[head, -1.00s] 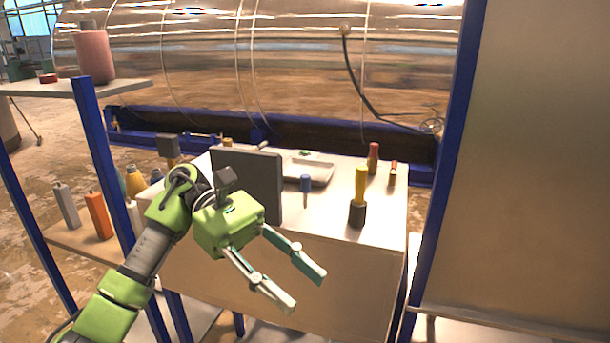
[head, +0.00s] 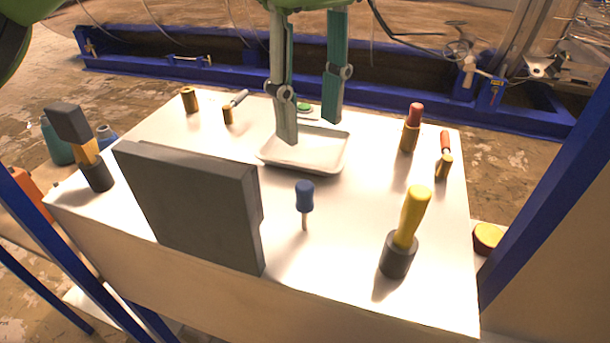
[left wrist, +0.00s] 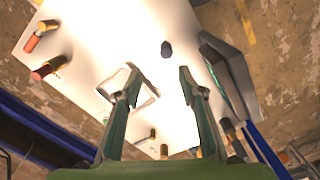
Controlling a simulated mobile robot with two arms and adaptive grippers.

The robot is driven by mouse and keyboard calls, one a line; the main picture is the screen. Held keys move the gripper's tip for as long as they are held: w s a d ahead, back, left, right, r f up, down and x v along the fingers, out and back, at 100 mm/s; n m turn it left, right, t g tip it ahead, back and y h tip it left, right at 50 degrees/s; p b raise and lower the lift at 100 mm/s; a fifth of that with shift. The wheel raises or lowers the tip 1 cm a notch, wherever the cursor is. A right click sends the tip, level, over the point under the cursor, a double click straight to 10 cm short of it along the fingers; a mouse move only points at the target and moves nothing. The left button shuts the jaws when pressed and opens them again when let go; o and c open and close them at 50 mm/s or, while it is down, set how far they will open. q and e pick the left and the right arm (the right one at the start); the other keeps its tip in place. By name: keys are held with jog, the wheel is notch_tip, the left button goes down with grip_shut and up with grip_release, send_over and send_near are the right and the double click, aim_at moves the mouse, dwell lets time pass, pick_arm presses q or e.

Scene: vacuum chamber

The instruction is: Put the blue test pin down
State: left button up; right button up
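The blue test pin (head: 304,197) stands upright on the white table, blue head up on a thin shaft. It is right of the dark grey panel and in front of the white tray. Its blue head also shows in the left wrist view (left wrist: 167,49), beyond the fingertips. My left gripper (head: 310,131) hangs fingers down over the tray area, apart from the pin. Its fingers are spread with nothing between them, as the left wrist view also shows (left wrist: 158,73). My right gripper is in neither view.
The dark grey panel (head: 190,205) stands upright beside the pin. A yellow-handled tool (head: 405,235) stands front right. The shallow white tray (head: 303,165) lies behind the pin. A black-headed mallet (head: 80,145) stands left. A blue post (head: 550,190) rises at right.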

pick_arm(q)
send_over(305, 184)
jog(key=f, duration=0.5)
jog(key=shift+d, duration=0.2)
jog(key=shift+w+f, duration=0.2)
jog(key=shift+f, duration=0.85)
jog(key=shift+f+p, duration=0.35)
jog(key=shift+f, duration=0.15)
jog(key=shift+s+f, duration=0.1)
jog(key=shift+f, duration=0.25)
jog(key=f, duration=0.1)
jog(key=f+p, duration=0.1)
jog(key=f, duration=0.1)
jog(key=shift+s+a+f+p, duration=0.15)
jog(key=shift+a+f+p, duration=0.05)
jog(key=shift+a+p, duration=0.1)
jog(key=shift+d+f, duration=0.1)
jog(key=shift+f, duration=0.25)
grip_shut()
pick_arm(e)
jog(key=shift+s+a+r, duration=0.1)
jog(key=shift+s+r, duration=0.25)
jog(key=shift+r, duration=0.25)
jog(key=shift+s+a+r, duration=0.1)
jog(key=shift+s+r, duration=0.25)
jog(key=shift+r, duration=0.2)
